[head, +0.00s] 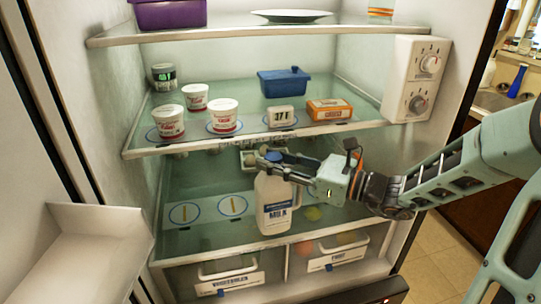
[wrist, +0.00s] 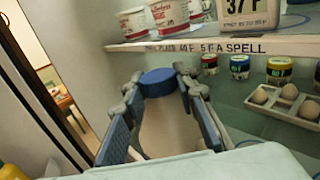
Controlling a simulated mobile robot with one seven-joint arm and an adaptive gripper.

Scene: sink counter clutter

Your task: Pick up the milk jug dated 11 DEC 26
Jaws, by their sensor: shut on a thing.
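The milk jug (head: 274,208) is white with a blue cap and a blue label reading MILK. It is upright at the front of the lower glass shelf in the head view; I cannot tell whether its base touches the shelf. No date on it is legible. My gripper (head: 272,163) reaches in from the right and is shut on the jug's upper part. In the wrist view the blue cap (wrist: 158,82) and pale jug body (wrist: 170,130) lie between my two fingers, which hide the jug's sides.
The upper shelf (head: 250,138) with tubs (head: 223,115) and an orange box (head: 329,109) is close above my gripper. Several jars (wrist: 240,67) and an egg tray (wrist: 287,101) stand behind. Drawers (head: 228,281) lie below.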

